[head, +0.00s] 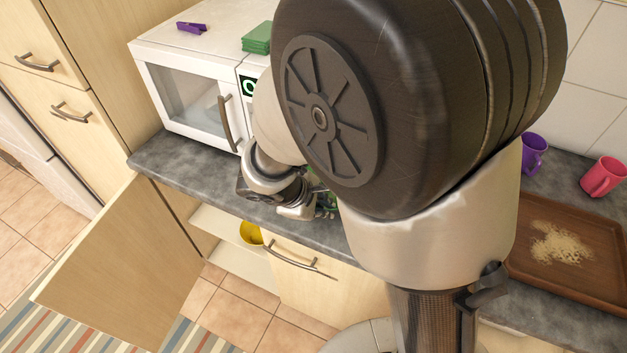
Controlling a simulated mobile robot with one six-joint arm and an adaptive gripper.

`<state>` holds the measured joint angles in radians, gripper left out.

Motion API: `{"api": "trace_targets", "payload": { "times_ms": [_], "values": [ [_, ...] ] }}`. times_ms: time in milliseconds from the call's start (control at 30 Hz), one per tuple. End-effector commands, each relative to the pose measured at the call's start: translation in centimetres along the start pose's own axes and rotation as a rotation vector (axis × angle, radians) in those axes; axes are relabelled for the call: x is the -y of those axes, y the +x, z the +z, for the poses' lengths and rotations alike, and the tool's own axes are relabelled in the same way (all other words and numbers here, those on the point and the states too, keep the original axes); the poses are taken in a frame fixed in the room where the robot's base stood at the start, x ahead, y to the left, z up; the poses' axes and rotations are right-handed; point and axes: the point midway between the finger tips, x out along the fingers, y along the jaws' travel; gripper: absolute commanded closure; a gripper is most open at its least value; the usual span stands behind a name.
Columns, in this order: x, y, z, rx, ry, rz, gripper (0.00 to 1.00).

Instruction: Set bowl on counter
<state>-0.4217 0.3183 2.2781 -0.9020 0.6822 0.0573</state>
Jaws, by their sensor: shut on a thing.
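My gripper (323,206) is low over the front part of the grey counter (215,188), mostly hidden behind my own arm. It is shut on a green thing (334,201), of which only a sliver shows beside the fingers. I cannot tell from this sliver whether it is a bowl, or whether it touches the counter. A yellow rounded thing (250,234), perhaps a bowl, sits inside the open lower cabinet, partly cut off by the cabinet front.
A white microwave (185,95) stands on the counter at the back left, with a purple clip (192,27) and green cloths (257,38) on top. The cabinet door (125,265) stands open. Purple (533,154) and pink (602,177) mugs and a brown tray (590,215) are at the right.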

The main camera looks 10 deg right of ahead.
Motion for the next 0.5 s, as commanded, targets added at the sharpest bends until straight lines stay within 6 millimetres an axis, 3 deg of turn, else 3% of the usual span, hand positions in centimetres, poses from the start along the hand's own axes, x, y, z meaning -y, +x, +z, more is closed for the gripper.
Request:
{"api": "trace_targets", "payload": {
  "times_ms": [33,133,467,500],
  "values": [
    [0.5,1.1,-0.3,0.002,-0.002,0.000,1.00],
    [1.0,2.1,-0.6,0.002,-0.001,0.000,1.00],
    [1.0,2.1,-0.7,0.000,0.001,0.001,1.00],
    [1.1,2.2,-0.7,0.001,0.000,0.000,0.92]
  ]
}}
